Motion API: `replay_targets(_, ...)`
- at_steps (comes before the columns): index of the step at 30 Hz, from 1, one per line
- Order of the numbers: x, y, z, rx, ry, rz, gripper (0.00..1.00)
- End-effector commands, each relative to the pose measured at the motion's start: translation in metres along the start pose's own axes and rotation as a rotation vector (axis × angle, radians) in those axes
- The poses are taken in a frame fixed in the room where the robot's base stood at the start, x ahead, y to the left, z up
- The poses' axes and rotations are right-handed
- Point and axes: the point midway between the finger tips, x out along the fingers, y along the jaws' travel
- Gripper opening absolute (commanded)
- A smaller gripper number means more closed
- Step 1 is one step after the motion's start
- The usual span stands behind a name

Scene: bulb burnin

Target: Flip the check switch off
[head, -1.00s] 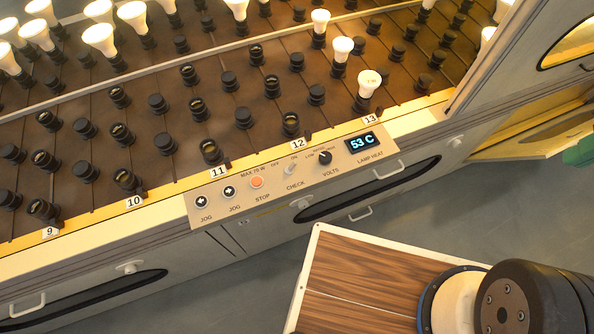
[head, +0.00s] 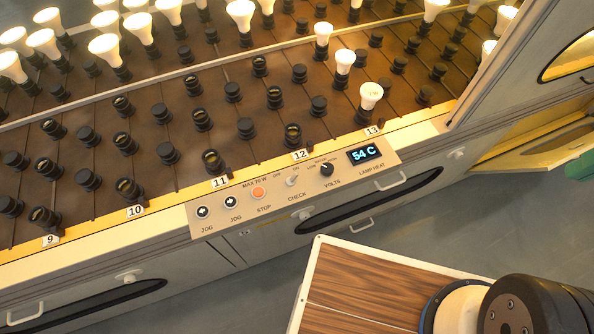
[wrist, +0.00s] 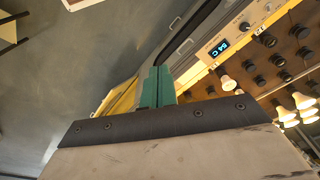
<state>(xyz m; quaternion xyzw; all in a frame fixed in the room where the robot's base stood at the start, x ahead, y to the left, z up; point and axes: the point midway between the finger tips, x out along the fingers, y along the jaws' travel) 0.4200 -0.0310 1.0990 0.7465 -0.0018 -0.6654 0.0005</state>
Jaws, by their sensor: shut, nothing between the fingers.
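The check switch (head: 292,181) is a small silver toggle on the beige control panel (head: 215,217), between the stop button and the volts knob. Its lever seems to lean up and right, toward the ON label, though it is small. In the wrist view the panel's lamp heat display (wrist: 219,48) shows, but I cannot make out the switch. My gripper (wrist: 157,86) has green fingers, closed together and empty. It is apart from the panel, over the floor and cabinet side in the wrist view.
An orange stop button (head: 258,193), two jog buttons and the volts knob (head: 326,169) are close by the switch. Sockets and lit bulbs (head: 371,95) stand behind the panel. An open yellow-lined drawer (head: 545,150) juts out at right.

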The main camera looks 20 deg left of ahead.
Motion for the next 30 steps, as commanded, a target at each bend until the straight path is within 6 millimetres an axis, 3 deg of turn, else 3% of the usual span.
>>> replay_targets(5,0.005,-0.004,-0.002,-0.023,-0.028,-0.002,0.00)
replay_targets(11,0.029,-0.017,-0.011,-0.074,-0.157,-0.015,0.00)
replay_targets(20,0.072,-0.067,-0.034,-0.078,-0.366,-0.111,0.00)
replay_targets(30,0.132,-0.140,-0.053,0.052,-0.577,-0.209,0.00)
